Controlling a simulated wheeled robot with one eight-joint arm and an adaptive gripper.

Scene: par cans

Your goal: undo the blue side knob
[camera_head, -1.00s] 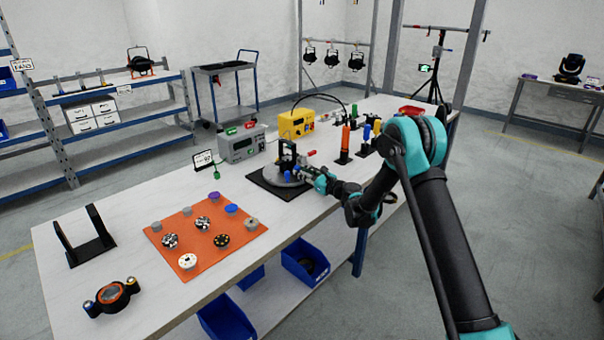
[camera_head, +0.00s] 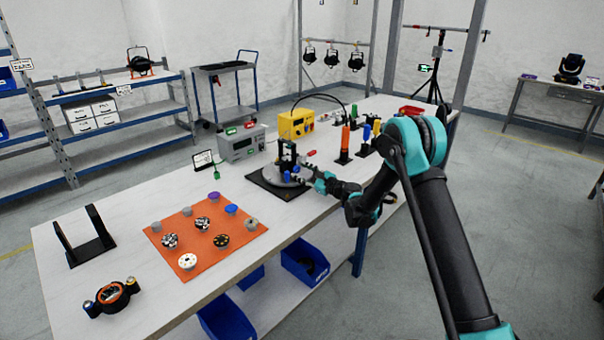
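A round grey fixture (camera_head: 272,177) sits on a black square base on the bench and bears a black upright part (camera_head: 287,152). Small blue knobs (camera_head: 287,168) show at its near right side; which one is the side knob is too small to tell. My gripper (camera_head: 302,173) reaches in from the right, its tip right at the fixture next to the blue parts. Its fingers are too small and overlapped to tell whether they are open, shut or touching a knob.
An orange mat (camera_head: 205,262) with several knobs lies to the left. A grey box (camera_head: 240,145) and a yellow box (camera_head: 296,124) stand behind the fixture. Orange and blue-handled tools (camera_head: 346,138) stand to the right. A black bracket (camera_head: 88,240) and a ring-shaped part (camera_head: 112,297) are at the near left.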

